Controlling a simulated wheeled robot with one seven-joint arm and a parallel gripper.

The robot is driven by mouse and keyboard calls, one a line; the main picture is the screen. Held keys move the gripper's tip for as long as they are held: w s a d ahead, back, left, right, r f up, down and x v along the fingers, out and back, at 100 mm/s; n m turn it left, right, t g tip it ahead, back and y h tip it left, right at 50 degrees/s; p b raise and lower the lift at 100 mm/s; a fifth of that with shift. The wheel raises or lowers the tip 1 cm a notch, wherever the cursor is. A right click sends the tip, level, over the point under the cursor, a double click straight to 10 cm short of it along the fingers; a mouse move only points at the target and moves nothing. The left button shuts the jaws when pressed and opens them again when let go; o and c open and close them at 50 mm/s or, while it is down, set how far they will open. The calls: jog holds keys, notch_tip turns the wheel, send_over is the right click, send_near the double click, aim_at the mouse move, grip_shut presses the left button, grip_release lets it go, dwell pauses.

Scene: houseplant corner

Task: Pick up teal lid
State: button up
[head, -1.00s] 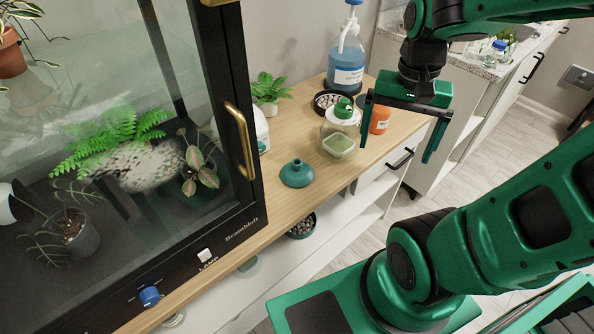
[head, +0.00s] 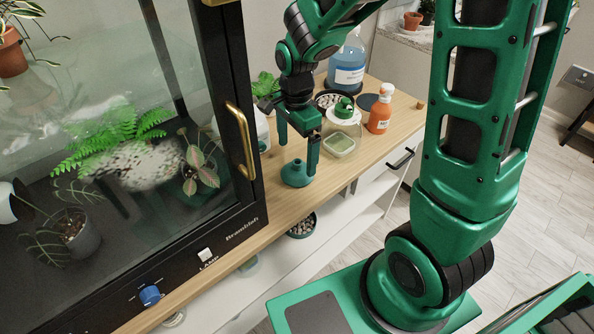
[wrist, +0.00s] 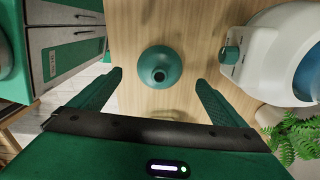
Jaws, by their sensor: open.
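The teal lid (head: 296,174) is a round, funnel-like piece with a raised neck. It rests on the wooden counter (head: 262,213) near the front edge. In the wrist view the teal lid (wrist: 159,68) appears ahead of and between my fingers, with clear counter around it. My gripper (head: 297,158) is open and points down close above the lid. In the wrist view my gripper (wrist: 157,82) has a finger on each side and nothing between them touching the lid. In the head view one finger overlaps the lid's outline.
A glass jar with a green top (head: 341,130), an orange bottle (head: 380,113) and a blue pump bottle (head: 346,65) stand behind the lid. The glass terrarium (head: 247,165) is at left. A white container (wrist: 290,55) stands right of the lid in the wrist view.

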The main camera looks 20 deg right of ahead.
aim_at(296, 162)
jog(key=shift+f, duration=3.3)
jog(key=c, duration=1.1)
